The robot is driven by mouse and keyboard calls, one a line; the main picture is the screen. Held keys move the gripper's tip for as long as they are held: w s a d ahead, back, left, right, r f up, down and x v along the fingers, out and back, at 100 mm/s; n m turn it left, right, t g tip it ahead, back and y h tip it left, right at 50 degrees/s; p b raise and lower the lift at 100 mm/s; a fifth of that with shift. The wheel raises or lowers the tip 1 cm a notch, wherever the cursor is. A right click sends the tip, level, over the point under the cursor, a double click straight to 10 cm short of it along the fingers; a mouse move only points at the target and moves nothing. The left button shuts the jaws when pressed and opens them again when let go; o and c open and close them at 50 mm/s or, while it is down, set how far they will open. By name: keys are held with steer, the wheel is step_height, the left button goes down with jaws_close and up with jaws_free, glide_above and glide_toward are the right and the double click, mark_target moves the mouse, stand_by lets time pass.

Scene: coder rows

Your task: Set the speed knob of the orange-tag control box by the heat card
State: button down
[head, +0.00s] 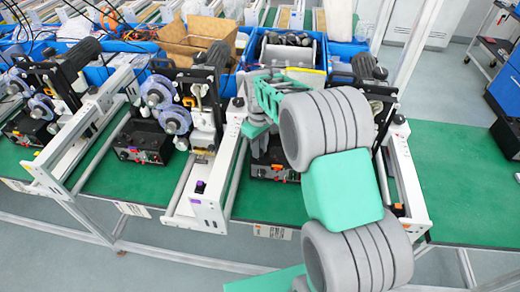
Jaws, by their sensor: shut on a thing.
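The orange-tag control box is a black box (268,172) with small red and light controls on its face, under the machine at the middle right. The knob and fingertips are too small and partly hidden by my arm to see clearly. I cannot make out a heat card.
Similar black control boxes stand left, one at the middle (143,152) and one farther left (28,130). White machine rails (222,180) stand close left of my gripper, and another rail (405,185) stands right. Blue bins (290,52) are behind.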

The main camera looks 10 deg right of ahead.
steer(key=m+b, duration=0.1)
steer(key=m, duration=0.3)
steer(key=shift+f, duration=0.1)
steer(key=m+b, duration=0.1)
steer(key=m, duration=0.4)
steer(key=shift+b, duration=0.3)
steer(key=c, duration=1.2)
jaws_free()
steer(key=shift+r, duration=0.2)
step_height(320, 180, up, 7)
steer(key=shift+f+b, duration=0.1)
steer(key=shift+b, duration=0.6)
steer(key=shift+r, duration=0.4)
